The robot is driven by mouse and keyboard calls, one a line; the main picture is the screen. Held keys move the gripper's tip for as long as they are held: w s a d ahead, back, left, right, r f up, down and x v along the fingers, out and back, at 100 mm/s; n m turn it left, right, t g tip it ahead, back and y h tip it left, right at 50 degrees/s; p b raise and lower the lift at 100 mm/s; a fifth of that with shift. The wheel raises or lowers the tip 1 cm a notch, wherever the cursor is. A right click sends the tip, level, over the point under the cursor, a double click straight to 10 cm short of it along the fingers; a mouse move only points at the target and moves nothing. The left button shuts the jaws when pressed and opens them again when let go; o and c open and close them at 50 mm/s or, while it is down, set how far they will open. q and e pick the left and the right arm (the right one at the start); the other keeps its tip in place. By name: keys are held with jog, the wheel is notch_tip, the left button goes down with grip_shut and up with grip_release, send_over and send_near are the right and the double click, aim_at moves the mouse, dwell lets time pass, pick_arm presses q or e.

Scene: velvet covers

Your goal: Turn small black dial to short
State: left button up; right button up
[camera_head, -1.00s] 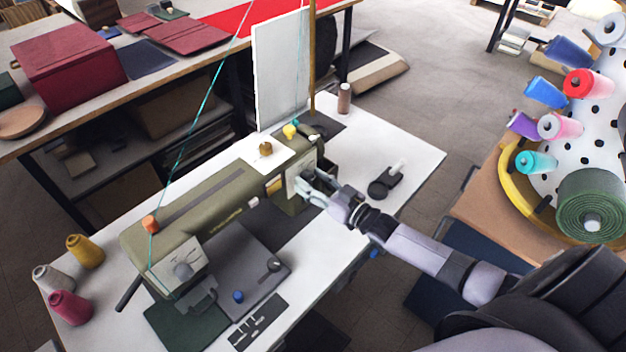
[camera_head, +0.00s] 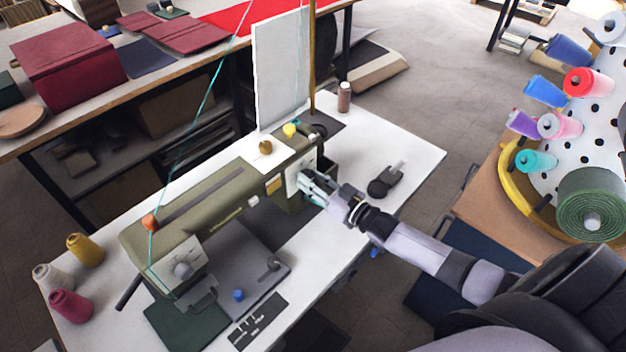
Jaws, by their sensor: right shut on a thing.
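An olive-green sewing machine (camera_head: 190,218) stands on a white table. A pale control plate (camera_head: 292,181) is on the right end of its front side. My right gripper (camera_head: 303,182) is at this plate, with its fingers shut on a small part there. The fingers cover that part, so the small black dial and its markings cannot be made out. A larger grey dial (camera_head: 183,270) shows on the machine's left end. My left gripper is not in view.
Thread cones, one mustard (camera_head: 85,250) and one crimson (camera_head: 70,306), stand at the table's left end. A black tool (camera_head: 386,181) lies right of my gripper. A polka-dot spool stand (camera_head: 585,130) is at the far right. A teal thread runs up from the machine.

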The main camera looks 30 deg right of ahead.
jog(key=shift+n, duration=0.3)
jog(key=n+b, duration=0.1)
jog(key=n, duration=0.4)
jog(key=n+b, duration=0.1)
jog(key=n, duration=0.4)
jog(key=shift+n, duration=0.4)
jog(key=n+b, duration=0.2)
jog(key=n, duration=0.4)
jog(key=shift+f+b, duration=0.15)
jog(key=shift+b, duration=0.25)
jog(key=n+b, duration=0.2)
jog(key=n, duration=0.4)
jog(key=shift+b, duration=0.3)
jog(key=shift+n, duration=0.3)
jog(key=o, duration=1.2)
jog(key=shift+r, duration=0.2)
